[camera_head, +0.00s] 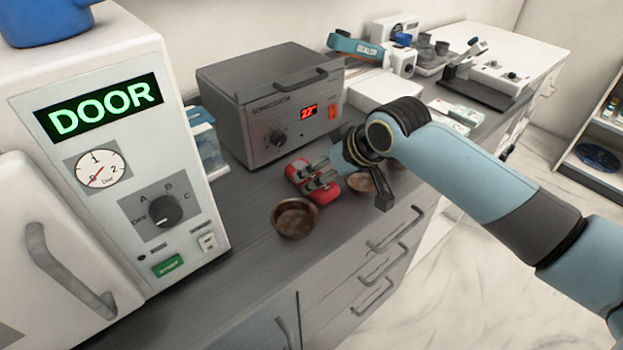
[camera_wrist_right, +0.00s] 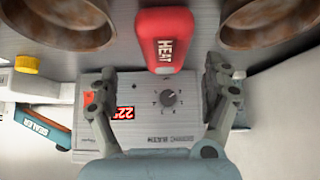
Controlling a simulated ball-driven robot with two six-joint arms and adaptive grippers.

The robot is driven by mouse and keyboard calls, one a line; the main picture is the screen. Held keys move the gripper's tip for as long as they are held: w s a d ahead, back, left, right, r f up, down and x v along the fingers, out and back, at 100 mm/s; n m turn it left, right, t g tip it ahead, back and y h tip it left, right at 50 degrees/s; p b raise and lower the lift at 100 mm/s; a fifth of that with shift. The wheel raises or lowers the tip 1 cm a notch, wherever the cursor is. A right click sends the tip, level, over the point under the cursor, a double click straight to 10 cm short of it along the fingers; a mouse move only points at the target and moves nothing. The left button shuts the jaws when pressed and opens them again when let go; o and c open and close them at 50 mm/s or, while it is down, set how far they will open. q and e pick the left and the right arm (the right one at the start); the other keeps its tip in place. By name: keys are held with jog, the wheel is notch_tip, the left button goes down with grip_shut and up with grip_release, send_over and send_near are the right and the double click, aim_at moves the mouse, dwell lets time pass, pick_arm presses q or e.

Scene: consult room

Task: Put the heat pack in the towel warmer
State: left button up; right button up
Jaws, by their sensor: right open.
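The heat pack (camera_head: 330,186) is red and lies on the grey counter, partly hidden by my right gripper in the head view. In the right wrist view the heat pack (camera_wrist_right: 165,38) shows the word HEAT, with its near end between the fingertips. My right gripper (camera_head: 316,177) is open over the pack; its fingers (camera_wrist_right: 163,80) stand apart with a gap on both sides of it. No label reads towel warmer. A white machine (camera_head: 190,215) at the left has a DOOR display, a dial, a knob and a handled front panel. My left gripper is out of view.
A brown bowl (camera_head: 295,217) stands just in front of the pack, and another bowl (camera_head: 360,182) lies beside it, partly behind my arm. A grey sonic bath (camera_head: 262,120) stands behind. A blue clear container (camera_head: 208,145) sits between the machines. A sealer (camera_head: 357,50) is at the back.

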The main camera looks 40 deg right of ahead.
aim_at(313, 176)
jog(key=x, duration=0.4)
jog(key=shift+w+a+f, duration=0.15)
jog(key=shift+w+a, duration=0.05)
jog(key=shift+a, duration=0.1)
jog(key=shift+c, duration=0.4)
jog(key=c, duration=1.5)
